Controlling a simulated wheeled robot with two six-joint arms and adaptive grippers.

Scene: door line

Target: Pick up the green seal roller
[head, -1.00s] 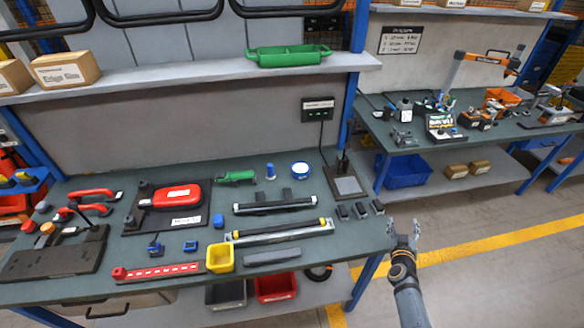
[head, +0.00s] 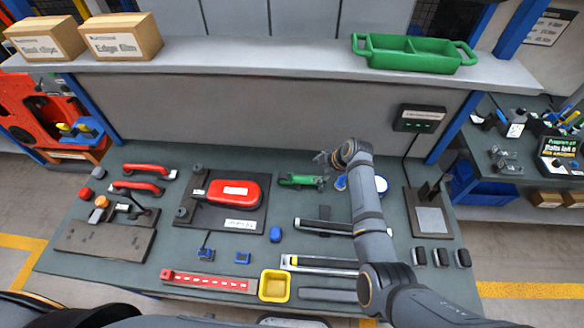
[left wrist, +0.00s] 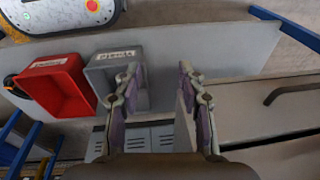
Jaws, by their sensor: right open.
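The green seal roller (head: 303,181) lies on the grey workbench (head: 330,205) toward its back edge, right of the red-and-black unit. My right gripper (head: 325,158) hangs above the back part of the bench. In the picture it sits just above the right end of the roller, open and apart from it. My right arm covers part of the bench to the right of the roller. My left gripper (left wrist: 158,80) is open and empty in the left wrist view, over the lower shelf with the bins. The roller is not seen there.
A red case (head: 234,194) lies on a black board left of the roller. A blue cylinder (head: 276,234) and metal rails (head: 318,266) lie in front. A shelf (head: 290,78) with a green tray (head: 412,54) overhangs behind. Red (left wrist: 58,84) and grey bins sit low down.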

